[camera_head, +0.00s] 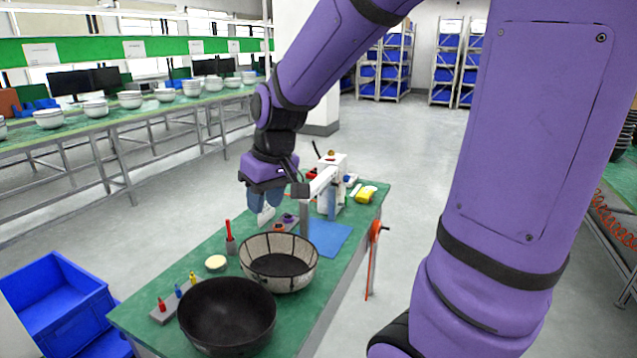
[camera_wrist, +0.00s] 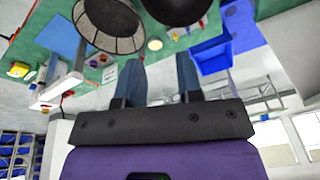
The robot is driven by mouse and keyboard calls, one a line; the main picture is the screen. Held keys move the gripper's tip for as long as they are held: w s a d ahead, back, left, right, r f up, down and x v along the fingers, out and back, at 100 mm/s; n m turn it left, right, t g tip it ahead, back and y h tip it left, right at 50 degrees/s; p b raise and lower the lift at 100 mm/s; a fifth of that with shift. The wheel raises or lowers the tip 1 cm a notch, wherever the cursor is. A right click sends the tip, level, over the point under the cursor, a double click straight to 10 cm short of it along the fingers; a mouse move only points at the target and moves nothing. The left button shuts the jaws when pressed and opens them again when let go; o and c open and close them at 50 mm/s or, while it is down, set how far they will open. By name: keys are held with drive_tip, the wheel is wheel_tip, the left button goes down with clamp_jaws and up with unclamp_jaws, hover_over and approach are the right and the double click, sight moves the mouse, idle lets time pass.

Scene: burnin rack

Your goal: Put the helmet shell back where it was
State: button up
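A black bowl-shaped shell (camera_head: 228,315), which looks like the helmet shell, rests open side up at the near end of the green-topped bench (camera_head: 205,251). It also shows at the top of the wrist view (camera_wrist: 176,8). Beside it, toward the middle of the bench, stands a round basket-like piece with pale panels and a dark rim (camera_head: 279,263), also in the wrist view (camera_wrist: 110,25). My gripper (camera_head: 262,212) points down over the bench beyond both, apart from them. In the wrist view its two blue-grey fingers (camera_wrist: 158,72) are spread with nothing held between them.
A white press-like device (camera_head: 328,182) stands beside my gripper. A blue mat (camera_head: 330,238), a red-handled tool (camera_head: 229,236), a pale disc (camera_head: 216,263) and small coloured pegs (camera_head: 179,289) are on the bench. Blue bins (camera_head: 62,310) stand at left. Open floor lies around.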

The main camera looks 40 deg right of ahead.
drive_tip(key=s+r+t, duration=0.1)
drive_tip(key=s+r, duration=0.3)
drive_tip(key=s, duration=0.4)
drive_tip(key=s+a+r+t+h, duration=0.1)
drive_tip(key=s+r, duration=0.4)
drive_tip(key=s, duration=0.3)
drive_tip(key=shift+m+t, duration=0.3)
drive_tip(key=shift+m, duration=0.1)
